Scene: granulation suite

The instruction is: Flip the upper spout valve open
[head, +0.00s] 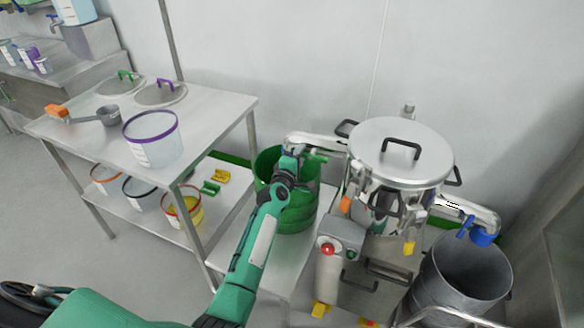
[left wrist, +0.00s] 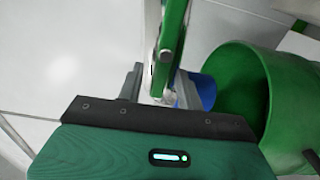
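The steel granulator vessel (head: 380,150) has a lid and two side spouts. The left, upper spout (head: 325,141) reaches out over a green bucket (head: 292,212) and has a green valve handle (head: 316,155). My left gripper (head: 296,151) is at this spout's end, above the bucket. In the left wrist view the green handle (left wrist: 172,38) runs between the two grey fingers (left wrist: 160,88), which stand apart on either side of it. A firm grip on it does not show. The right, lower spout (head: 458,208) has a blue valve (head: 482,235). My right gripper is not in view.
A grey bin (head: 465,268) stands below the right spout. A steel table (head: 200,105) at the left carries a tub (head: 153,138), lids and a scoop. A control box with a red button (head: 328,249) stands near my left forearm. The green bucket (left wrist: 232,85) is close beside my gripper.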

